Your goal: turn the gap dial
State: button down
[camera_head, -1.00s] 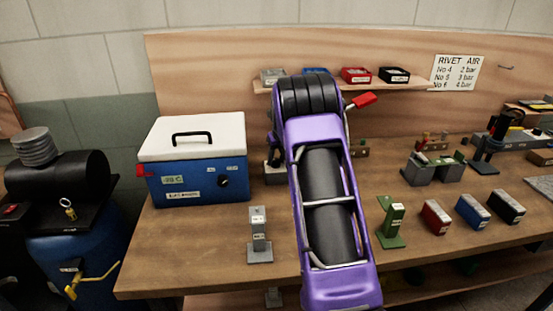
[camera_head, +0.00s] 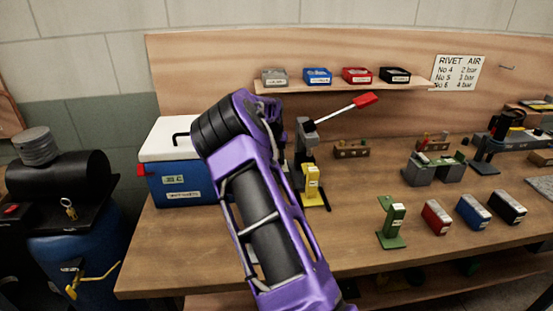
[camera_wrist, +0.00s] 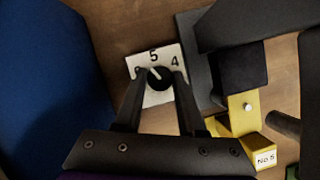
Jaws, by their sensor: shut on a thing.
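The gap dial (camera_wrist: 153,93) shows in the wrist view as a white plate with a round black knob (camera_wrist: 161,83). The numbers 5 and 4 are readable, and a third to their left is partly covered by a finger. The knob's white mark points up and to the left, near the 5. My gripper (camera_wrist: 157,82) is shut on the knob, one finger on each side. In the head view my purple arm hides the dial and my gripper. The press (camera_head: 306,143) with a red-tipped lever stands just right of my arm, with a yellow block (camera_head: 312,187) marked No 5 (camera_wrist: 264,158) at its base.
A blue cooler with a white lid (camera_head: 160,141) is close on the left. A green stand (camera_head: 391,222) and red (camera_head: 436,217), blue (camera_head: 473,211) and black (camera_head: 507,206) blocks stand to the right. A shelf (camera_head: 335,87) with small bins is behind. The bench front centre-right is clear.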

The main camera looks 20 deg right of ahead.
jog(key=m, duration=0.2)
jog(key=m+g+h, duration=0.1)
jog(key=m, duration=0.1)
jog(key=shift+w+a+m+g, duration=0.1)
jog(key=shift+m+g, duration=0.2)
dwell(0.3)
jog(key=c, duration=0.5)
grip_release()
jog(key=v, duration=1.7)
jog(key=shift+r, duration=0.15)
jog(key=shift+a, duration=0.15)
